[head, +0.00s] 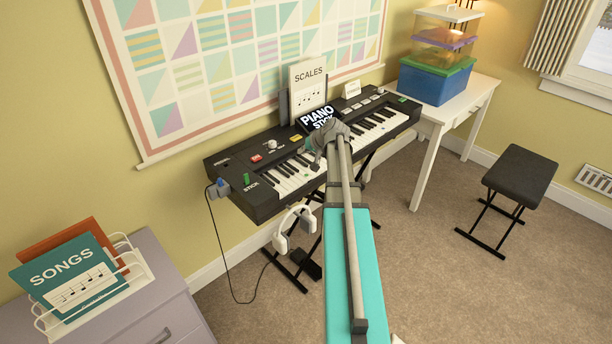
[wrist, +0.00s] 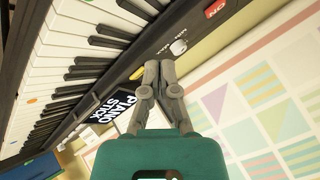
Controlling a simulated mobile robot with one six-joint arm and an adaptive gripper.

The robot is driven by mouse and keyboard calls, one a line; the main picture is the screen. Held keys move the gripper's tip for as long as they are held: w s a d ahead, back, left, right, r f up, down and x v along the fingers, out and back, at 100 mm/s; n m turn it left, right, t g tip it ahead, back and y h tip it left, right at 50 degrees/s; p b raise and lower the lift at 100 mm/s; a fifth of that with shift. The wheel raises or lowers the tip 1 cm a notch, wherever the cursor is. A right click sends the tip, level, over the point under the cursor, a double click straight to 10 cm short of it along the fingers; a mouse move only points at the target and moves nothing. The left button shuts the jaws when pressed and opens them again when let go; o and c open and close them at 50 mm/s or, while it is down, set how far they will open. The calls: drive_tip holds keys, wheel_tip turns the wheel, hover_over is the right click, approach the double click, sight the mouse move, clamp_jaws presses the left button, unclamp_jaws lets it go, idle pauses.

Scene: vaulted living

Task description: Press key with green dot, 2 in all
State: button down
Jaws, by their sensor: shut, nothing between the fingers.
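The black electronic keyboard (head: 262,204) stands against the wall in the head view, with a row of white and black keys along its front. In the wrist view its keys (wrist: 95,42) run diagonally across the left side. An orange dot (wrist: 32,100) shows on one white key there. In the head view my gripper (head: 318,152) is above the middle of the keyboard, and my arm hides some keys.
White headphones (head: 293,228) hang below the front. A blue box (head: 432,84) sits on the white table (head: 487,88) at right. A stool (head: 522,178) stands farther right.

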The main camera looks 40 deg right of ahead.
sight(303, 174)
drive_tip(key=shift+d+r, duration=0.1)
drive_tip(key=shift+d, duration=0.6)
wheel_tip(303, 174, down, 9)
drive_tip(key=b, duration=0.8)
drive_tip(key=shift+r+b, duration=0.1)
drive_tip(key=shift+b, duration=0.3)
drive_tip(key=shift+s+f+b, duration=0.1)
drive_tip(key=shift+f+b, duration=0.85)
drive_tip(key=shift+b, duration=0.05)
idle(2.3)
idle(0.4)
drive_tip(key=shift+r+p, duration=1)
drive_tip(key=shift+p, duration=0.05)
drive_tip(key=shift+r, duration=0.1)
drive_tip(key=shift+r+p, duration=2.4)
drive_tip(key=shift+p, duration=0.1)
